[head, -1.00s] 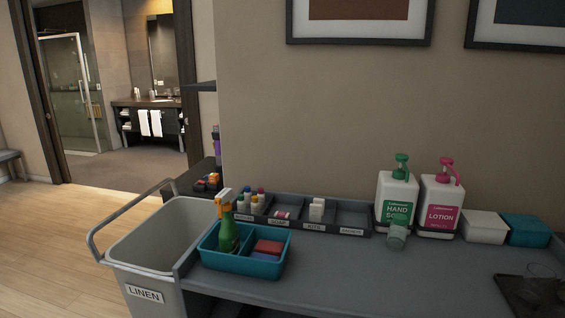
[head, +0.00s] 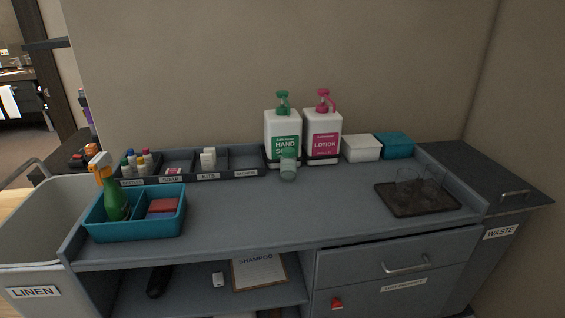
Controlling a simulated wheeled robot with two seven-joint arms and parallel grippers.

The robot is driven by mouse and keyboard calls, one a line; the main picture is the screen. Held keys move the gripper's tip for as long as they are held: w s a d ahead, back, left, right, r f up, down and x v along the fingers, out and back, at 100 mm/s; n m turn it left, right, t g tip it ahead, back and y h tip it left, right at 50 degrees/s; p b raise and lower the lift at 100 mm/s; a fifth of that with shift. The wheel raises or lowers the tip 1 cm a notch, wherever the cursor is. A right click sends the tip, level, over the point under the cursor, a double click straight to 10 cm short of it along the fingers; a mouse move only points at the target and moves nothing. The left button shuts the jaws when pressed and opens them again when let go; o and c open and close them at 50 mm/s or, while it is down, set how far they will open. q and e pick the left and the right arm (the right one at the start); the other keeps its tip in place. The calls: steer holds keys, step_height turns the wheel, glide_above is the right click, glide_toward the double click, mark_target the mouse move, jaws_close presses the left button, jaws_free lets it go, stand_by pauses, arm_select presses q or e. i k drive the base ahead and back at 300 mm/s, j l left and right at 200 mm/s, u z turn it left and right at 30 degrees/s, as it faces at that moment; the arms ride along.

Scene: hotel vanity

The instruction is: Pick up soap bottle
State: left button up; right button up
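A white hand soap bottle (head: 283,125) with a green pump and green label stands upright at the back of the grey cart top, against the wall side. A white lotion bottle (head: 322,140) with a pink pump and pink label stands close on its right. A small clear greenish cup (head: 288,166) stands in front of the soap bottle and hides the lower right part of its label. Neither of my grippers shows in the head view.
A teal caddy (head: 135,230) with a green spray bottle stands at the left, beside the linen bin (head: 30,245). A divided organizer (head: 190,176) runs along the back. White (head: 362,148) and teal (head: 394,145) boxes stand right of the bottles. A dark tray (head: 416,206) holds glasses. The cart's middle is clear.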

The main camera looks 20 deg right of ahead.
mark_target(288, 165)
steer(key=l+z, duration=0.2)
steer(key=l, duration=0.2)
steer(key=i+l+z, duration=0.2)
steer(key=l, duration=0.2)
steer(key=l+z, duration=0.2)
steer(key=l, duration=0.2)
steer(key=i, duration=0.05)
